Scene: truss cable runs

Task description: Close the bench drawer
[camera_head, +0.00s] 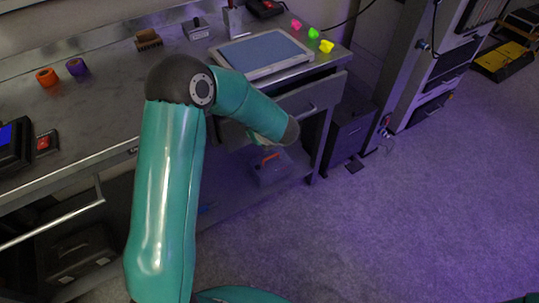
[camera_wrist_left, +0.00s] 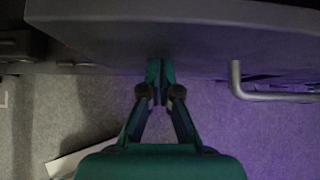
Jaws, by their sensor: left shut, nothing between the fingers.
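The bench drawer front (camera_head: 318,94), grey metal with a bar handle (camera_head: 308,109), is below the right end of the bench top in the head view. It seems to stand out a little from the bench; how far I cannot tell. In the left wrist view the grey panel (camera_wrist_left: 200,45) fills the top, with the bar handle (camera_wrist_left: 268,96) on the right. My left gripper (camera_wrist_left: 160,72) is shut and empty, its fingertips at the panel's lower edge, left of the handle. Whether they touch is unclear. In the head view my forearm mostly hides this gripper. My right gripper is out of view.
On the bench (camera_head: 110,100) are a blue-topped tray (camera_head: 262,54), a brown brush (camera_head: 148,40), orange (camera_head: 46,77) and purple (camera_head: 77,67) rings and small coloured pieces. A toolbox (camera_head: 270,168) sits on the lower shelf. The carpet (camera_head: 430,200) at the right is clear.

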